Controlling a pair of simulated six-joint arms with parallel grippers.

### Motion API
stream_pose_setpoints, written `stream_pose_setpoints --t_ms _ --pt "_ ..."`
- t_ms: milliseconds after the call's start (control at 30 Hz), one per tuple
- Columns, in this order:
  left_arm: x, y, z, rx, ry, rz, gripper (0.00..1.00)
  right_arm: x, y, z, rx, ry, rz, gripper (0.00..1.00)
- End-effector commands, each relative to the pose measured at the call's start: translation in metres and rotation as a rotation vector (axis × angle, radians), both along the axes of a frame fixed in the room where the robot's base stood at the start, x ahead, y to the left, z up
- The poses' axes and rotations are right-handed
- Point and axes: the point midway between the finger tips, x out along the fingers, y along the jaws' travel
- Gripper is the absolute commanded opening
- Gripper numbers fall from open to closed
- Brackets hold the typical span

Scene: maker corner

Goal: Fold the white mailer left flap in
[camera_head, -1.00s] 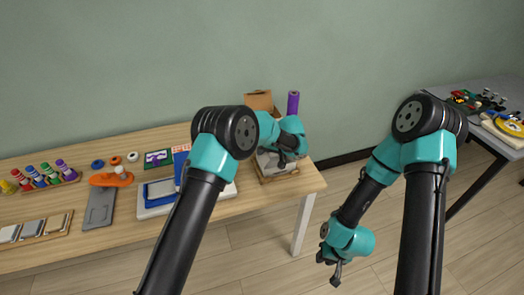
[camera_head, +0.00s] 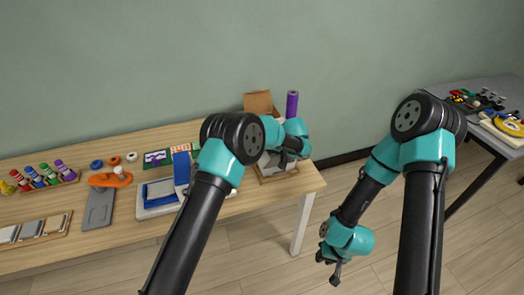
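A pale box-like thing (camera_head: 264,163), which may be the white mailer, stands at the table's right end, mostly hidden behind my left arm. Its left flap cannot be made out. A brown cardboard panel (camera_head: 258,103) stands up behind it. My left gripper (camera_head: 282,163) is at this box, dark and partly hidden by its own wrist. I cannot tell whether it is open, shut or touching. My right gripper (camera_head: 328,270) hangs over the floor, right of the table, with its fingers apart and nothing between them.
A purple roll (camera_head: 292,103) stands behind my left wrist. A white tray with a blue frame (camera_head: 150,211) and an upright blue panel (camera_head: 182,168) are left of my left arm. A grey table (camera_head: 480,88) is at right.

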Motion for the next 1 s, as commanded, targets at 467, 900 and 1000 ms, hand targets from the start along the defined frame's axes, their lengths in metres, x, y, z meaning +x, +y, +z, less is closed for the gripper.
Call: stream_pose_setpoints --t_ms 467,900,1000 --pt "-0.004 -0.014 0.015 0.000 -0.001 0.000 0.28 0.000 0.000 0.000 0.000 0.000 0.000 0.28" --pt "-0.019 -0.068 0.073 0.000 -0.003 -0.001 0.28 0.000 0.000 0.000 0.000 0.000 0.000 0.28" --pt "-0.024 -0.081 0.087 -0.001 -0.002 -0.002 0.28 0.000 0.000 0.000 0.000 0.000 0.000 0.28"
